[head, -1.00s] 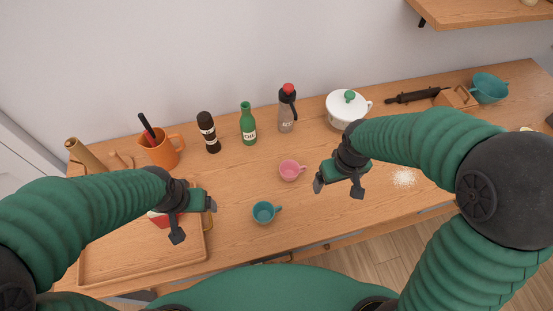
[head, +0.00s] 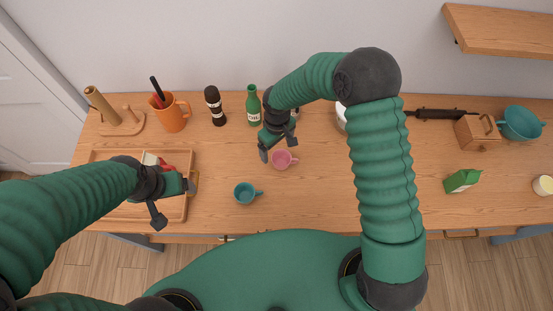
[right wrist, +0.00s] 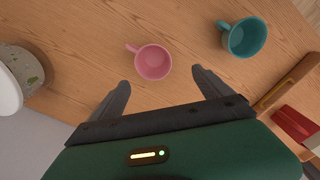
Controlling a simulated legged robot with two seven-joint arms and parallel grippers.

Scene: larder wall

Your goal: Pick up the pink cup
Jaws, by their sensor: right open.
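The pink cup (head: 283,160) stands upright on the wooden counter, near the middle in the head view. My right gripper (head: 277,149) is open and empty above and just behind the cup. In the right wrist view the pink cup (right wrist: 153,62) lies ahead of the open fingers (right wrist: 160,90), roughly centred between them, with its handle toward the upper left. My left gripper (head: 176,204) hangs over the wooden tray at the left, with its fingers spread and nothing seen between them.
A teal cup (head: 246,193) stands close to the pink one. An orange mug (head: 172,113), a pepper mill (head: 214,106) and a green bottle (head: 253,106) line the back. A wooden tray (head: 172,208) lies left.

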